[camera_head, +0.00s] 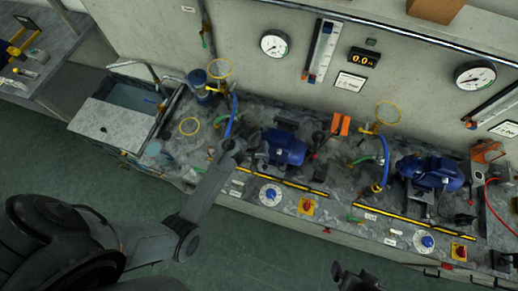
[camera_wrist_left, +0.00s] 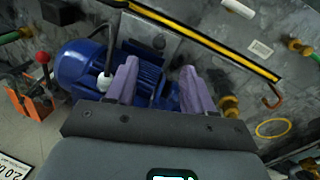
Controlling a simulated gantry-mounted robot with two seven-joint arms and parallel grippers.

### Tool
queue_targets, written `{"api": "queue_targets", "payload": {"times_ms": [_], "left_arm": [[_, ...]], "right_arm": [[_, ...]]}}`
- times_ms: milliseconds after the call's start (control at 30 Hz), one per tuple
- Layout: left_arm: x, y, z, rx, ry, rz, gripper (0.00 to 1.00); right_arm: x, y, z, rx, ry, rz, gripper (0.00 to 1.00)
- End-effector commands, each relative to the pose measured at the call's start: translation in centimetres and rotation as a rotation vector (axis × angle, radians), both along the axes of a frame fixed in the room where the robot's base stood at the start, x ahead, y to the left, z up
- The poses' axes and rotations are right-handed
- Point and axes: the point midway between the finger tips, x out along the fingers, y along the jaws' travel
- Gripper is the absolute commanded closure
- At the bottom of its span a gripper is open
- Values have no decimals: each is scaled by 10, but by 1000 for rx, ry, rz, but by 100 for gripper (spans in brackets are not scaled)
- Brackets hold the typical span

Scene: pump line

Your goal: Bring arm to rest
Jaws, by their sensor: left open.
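My left arm comes in from the lower left in the head view and reaches over the bench's front edge. Its gripper (camera_head: 246,152) is just left of the left blue pump motor (camera_head: 286,148). In the left wrist view the two purple-grey fingers of this gripper (camera_wrist_left: 158,68) are apart, with nothing held between them. The blue motor (camera_wrist_left: 82,64) lies behind and to the left of the fingers; I cannot tell the exact gap. A dark piece of what looks like my right gripper (camera_head: 354,279) shows at the bottom edge of the head view; its fingers are unclear.
The grey bench (camera_head: 335,205) carries a second blue motor (camera_head: 430,172), blue hoses, dials, red-yellow switches and orange valves. A sink (camera_head: 128,98) is at the left end. Gauges (camera_head: 274,43) hang on the wall behind. The green floor (camera_head: 250,250) in front is free.

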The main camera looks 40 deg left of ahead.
Motion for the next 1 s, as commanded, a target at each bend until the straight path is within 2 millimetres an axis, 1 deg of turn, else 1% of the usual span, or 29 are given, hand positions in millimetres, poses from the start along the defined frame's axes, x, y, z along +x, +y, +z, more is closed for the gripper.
{"api": "queue_targets", "payload": {"times_ms": [267, 367, 467, 567, 600, 667, 733, 767, 800, 867, 900, 967, 1000], "left_arm": [[-1, 0, -1, 0, 2, 0, 47], [-11, 1, -7, 1, 19, 0, 47], [-33, 5, -19, 9, 56, -1, 47], [-69, 12, -35, 30, 110, -12, 47], [-88, 17, -38, 47, 126, -22, 47], [-113, 26, -35, 82, 136, -38, 47], [-140, 35, -22, 128, 130, -65, 47], [-150, 38, -12, 148, 121, -85, 47], [-162, 39, 2, 171, 105, -117, 47], [-176, 38, 26, 200, 74, -172, 47], [-183, 35, 45, 214, 49, -214, 47], [-191, 28, 73, 229, 7, -278, 47], [-195, 23, 92, 236, -24, -319, 47]], "right_arm": [[0, 1, 1, 7, 0, -4, 0], [0, 2, 2, 8, -1, -5, 0], [0, 2, 5, 8, -1, -6, 0], [1, 2, 10, 8, -1, -6, 0], [0, 2, 14, 8, -1, -5, 0], [1, 2, 19, 7, -2, -5, 0], [1, 1, 25, 6, -1, -4, 0], [1, 1, 28, 6, -1, -4, 0], [1, 1, 31, 5, -1, -4, 0], [1, 1, 35, 3, -2, -2, 0], [0, 0, 37, 1, -1, -1, 0], [0, 0, 40, 0, -1, 0, 0], [0, 0, 42, -1, -1, 1, 0]]}}
